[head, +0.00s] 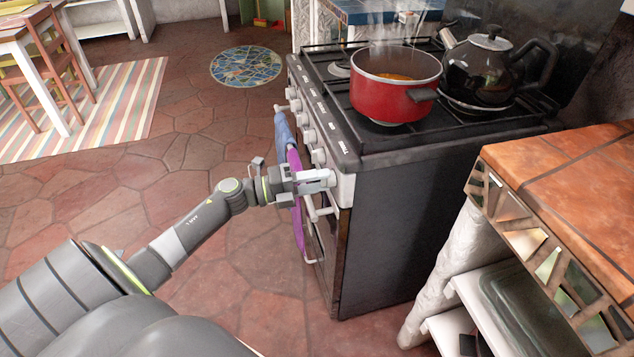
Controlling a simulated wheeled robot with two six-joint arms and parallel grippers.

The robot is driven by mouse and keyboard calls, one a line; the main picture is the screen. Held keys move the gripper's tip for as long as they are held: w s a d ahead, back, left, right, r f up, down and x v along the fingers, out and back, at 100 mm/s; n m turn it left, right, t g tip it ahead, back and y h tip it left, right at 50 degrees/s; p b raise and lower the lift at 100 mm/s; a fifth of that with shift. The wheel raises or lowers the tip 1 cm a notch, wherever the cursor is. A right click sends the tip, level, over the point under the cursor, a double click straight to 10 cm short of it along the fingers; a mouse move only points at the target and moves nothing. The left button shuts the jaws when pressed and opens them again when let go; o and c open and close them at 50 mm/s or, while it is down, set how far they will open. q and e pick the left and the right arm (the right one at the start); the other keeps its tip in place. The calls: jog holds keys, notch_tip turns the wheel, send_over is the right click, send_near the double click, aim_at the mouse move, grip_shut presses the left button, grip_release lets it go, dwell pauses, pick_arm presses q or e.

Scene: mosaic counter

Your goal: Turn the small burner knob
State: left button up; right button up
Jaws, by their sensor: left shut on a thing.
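The stove (400,200) stands at the centre right, its front panel facing left with a row of white knobs (308,136). My left gripper (325,181) is at the near end of that row, its fingers against the panel. It is shut on the burner knob there, which the fingers mostly hide. How far that knob is turned cannot be seen. My right gripper is not in view.
A steaming red pot (392,88) and a dark kettle (486,66) stand on the stove top. Blue and purple towels (295,165) hang at the oven front, close to my left gripper. A tiled counter (570,170) is at right. Floor left of the stove is open.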

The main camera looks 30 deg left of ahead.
pick_arm(q)
jog(key=shift+s+f, duration=0.1)
jog(key=shift+f, duration=0.15)
jog(key=o, duration=0.8)
jog(key=shift+o, duration=0.7)
jog(key=shift+r, duration=0.15)
jog(key=v, duration=1.7)
jog(key=shift+a, duration=0.2)
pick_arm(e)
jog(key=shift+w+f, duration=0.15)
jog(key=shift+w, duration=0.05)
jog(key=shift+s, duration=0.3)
